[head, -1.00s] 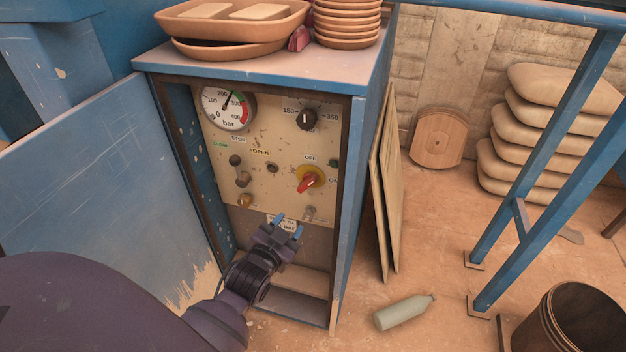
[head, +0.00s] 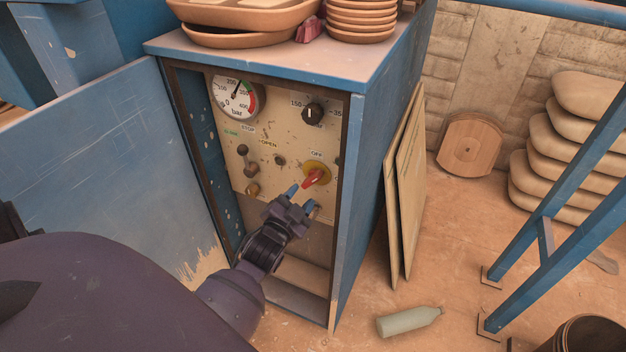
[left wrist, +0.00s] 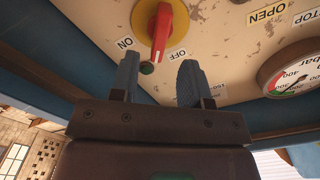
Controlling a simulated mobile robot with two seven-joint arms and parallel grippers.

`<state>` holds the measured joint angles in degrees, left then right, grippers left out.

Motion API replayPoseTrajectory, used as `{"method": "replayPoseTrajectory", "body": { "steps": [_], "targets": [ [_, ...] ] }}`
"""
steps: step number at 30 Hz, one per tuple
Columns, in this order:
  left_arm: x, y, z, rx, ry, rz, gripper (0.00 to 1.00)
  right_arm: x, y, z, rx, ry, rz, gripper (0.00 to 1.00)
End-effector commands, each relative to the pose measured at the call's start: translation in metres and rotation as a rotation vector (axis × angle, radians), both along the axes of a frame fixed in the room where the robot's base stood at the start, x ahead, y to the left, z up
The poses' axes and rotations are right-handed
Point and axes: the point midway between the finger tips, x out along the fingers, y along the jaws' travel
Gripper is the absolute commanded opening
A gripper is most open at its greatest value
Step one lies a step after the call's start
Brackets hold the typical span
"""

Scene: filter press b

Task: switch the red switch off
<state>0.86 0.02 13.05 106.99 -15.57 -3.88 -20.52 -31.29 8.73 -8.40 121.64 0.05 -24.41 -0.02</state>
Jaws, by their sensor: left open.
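The red switch (head: 313,178) sits on a yellow round plate (head: 322,171) on the cabinet's control panel. In the head view its handle slants down to the left, below the OFF label (head: 317,154). My left gripper (head: 304,198) is open just below the switch, its blue fingers pointing up at the panel. In the left wrist view the red switch (left wrist: 162,32) is ahead of the gap between the open fingers (left wrist: 158,70), with the ON label (left wrist: 124,43) and OFF label (left wrist: 178,54) on either side. I cannot tell whether they touch it. My right gripper is not in view.
The panel also carries a pressure gauge (head: 235,98), a black dial (head: 312,113) and several small knobs. The blue cabinet side (head: 375,170) borders the panel at right, and the open blue door (head: 110,160) at left. A bottle (head: 409,321) lies on the floor.

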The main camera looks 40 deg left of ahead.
Motion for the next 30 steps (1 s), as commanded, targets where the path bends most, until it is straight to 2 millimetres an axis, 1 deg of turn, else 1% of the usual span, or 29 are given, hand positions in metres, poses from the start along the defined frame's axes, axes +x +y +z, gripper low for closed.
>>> {"method": "replayPoseTrajectory", "body": {
  "steps": [1, 6, 9, 13, 18, 27, 28, 30],
  "targets": [
    [0.009, 0.002, -0.002, 0.001, 0.001, -0.002, 0.43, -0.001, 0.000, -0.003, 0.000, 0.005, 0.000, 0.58],
    [0.034, 0.008, -0.002, 0.000, 0.001, 0.000, 0.43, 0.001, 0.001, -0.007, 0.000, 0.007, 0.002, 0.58],
    [0.047, 0.011, -0.002, 0.000, 0.002, -0.001, 0.43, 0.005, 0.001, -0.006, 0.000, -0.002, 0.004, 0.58],
    [0.060, 0.014, -0.002, 0.000, 0.002, -0.001, 0.43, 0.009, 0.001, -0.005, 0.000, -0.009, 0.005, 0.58],
    [0.069, 0.017, -0.001, 0.000, 0.001, 0.000, 0.43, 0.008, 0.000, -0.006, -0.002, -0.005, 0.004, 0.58],
    [0.070, 0.017, 0.000, -0.001, 0.001, 0.000, 0.43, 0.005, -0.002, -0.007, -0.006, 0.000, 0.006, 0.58],
    [0.070, 0.017, 0.000, -0.001, 0.001, 0.000, 0.40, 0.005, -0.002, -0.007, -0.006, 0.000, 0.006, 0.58],
    [0.070, 0.017, 0.000, -0.001, 0.001, 0.000, 0.29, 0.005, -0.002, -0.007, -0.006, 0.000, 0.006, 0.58]
  ]
}}
